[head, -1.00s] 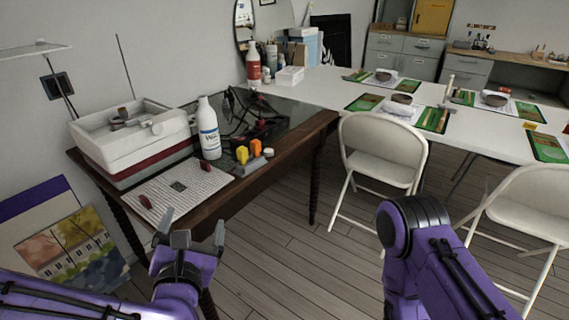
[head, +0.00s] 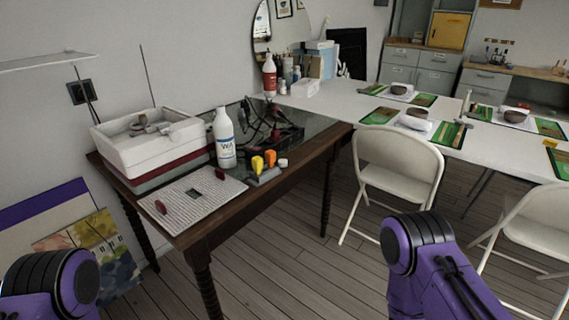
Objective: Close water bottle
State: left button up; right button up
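A small pale round piece (head: 282,162), which may be a cap, lies on the table to the right of the bottle, beside yellow and orange tools (head: 263,163). Only purple links of my two arms show at the lower left and lower right, well apart from the bottle. Both grippers are outside the picture.
A white bin (head: 150,154) stands left of the bottle. A perforated mat (head: 178,208) with dark red handles lies in front. Dark cables (head: 262,125) lie behind. Folding chairs (head: 396,165) stand right; floor between them and the table is clear.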

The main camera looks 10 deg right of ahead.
aim_at(223, 129)
jog(key=u, duration=3.7)
jog(key=k, duration=2.85)
jog(key=z, duration=1.8)
jog(key=i, duration=1.05)
jog(key=u, duration=0.05)
